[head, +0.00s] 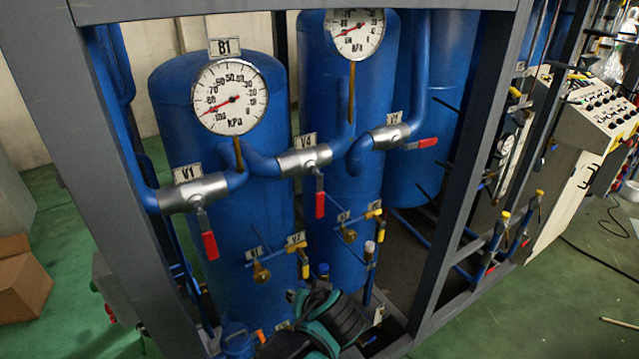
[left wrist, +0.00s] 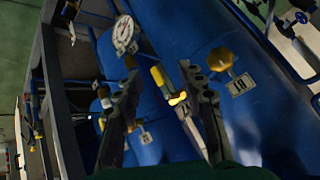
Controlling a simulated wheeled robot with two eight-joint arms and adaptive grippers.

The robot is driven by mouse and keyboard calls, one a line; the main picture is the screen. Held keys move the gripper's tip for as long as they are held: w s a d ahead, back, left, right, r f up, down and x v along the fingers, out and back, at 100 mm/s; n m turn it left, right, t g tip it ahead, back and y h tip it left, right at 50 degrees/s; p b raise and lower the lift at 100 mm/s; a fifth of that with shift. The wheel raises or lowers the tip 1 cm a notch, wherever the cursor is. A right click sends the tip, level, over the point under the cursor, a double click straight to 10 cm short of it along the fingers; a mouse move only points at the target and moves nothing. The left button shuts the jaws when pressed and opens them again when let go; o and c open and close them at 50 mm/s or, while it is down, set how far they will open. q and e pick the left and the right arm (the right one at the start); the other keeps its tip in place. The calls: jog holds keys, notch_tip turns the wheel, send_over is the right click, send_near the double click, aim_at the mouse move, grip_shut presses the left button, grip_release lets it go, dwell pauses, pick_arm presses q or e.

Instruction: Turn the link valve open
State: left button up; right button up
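Three grey pipe valves with red lever handles sit on the blue pipes in the head view: V1 (head: 193,193), V4 (head: 304,161) and a third (head: 391,136) at right. Smaller brass valves with yellow handles (head: 304,263) (head: 378,229) sit lower on the tanks. No label legibly names the link valve. My left gripper (left wrist: 159,68) is open in the left wrist view. A yellow handle (left wrist: 178,99) appears between its fingers; contact cannot be told. A black and teal part of my arm (head: 318,322) shows at the bottom of the head view. My right gripper is not identifiable.
A grey frame post (head: 455,175) stands right of the tanks, another (head: 122,150) at left. Two round gauges (head: 230,97) (head: 356,33) hang above the valves. A control panel (head: 600,115) stands at right. Green floor is open at lower right.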

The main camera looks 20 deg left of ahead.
pick_arm(q)
jog(key=w+r+n+t+y+p, duration=0.1)
jog(key=w+r+n+y+p, duration=0.25)
jog(key=w+r, duration=0.4)
jog(key=n+t+y+p, duration=0.2)
jog(key=n+t+y, duration=0.1)
jog(key=n+y, duration=0.15)
send_near(321, 200)
jog(key=x, duration=0.3)
jog(key=shift+m+y, duration=0.3)
jog(key=shift+y, duration=0.1)
jog(key=x, duration=0.7)
jog(key=shift+w+a+f, duration=0.15)
jog(key=shift+w+f, duration=0.05)
jog(key=shift+w, duration=0.05)
pick_arm(e)
notch_tip(321, 200, up, 7)
jog(key=shift+f, duration=0.15)
pick_arm(q)
jog(key=shift+c, duration=0.3)
grip_shut()
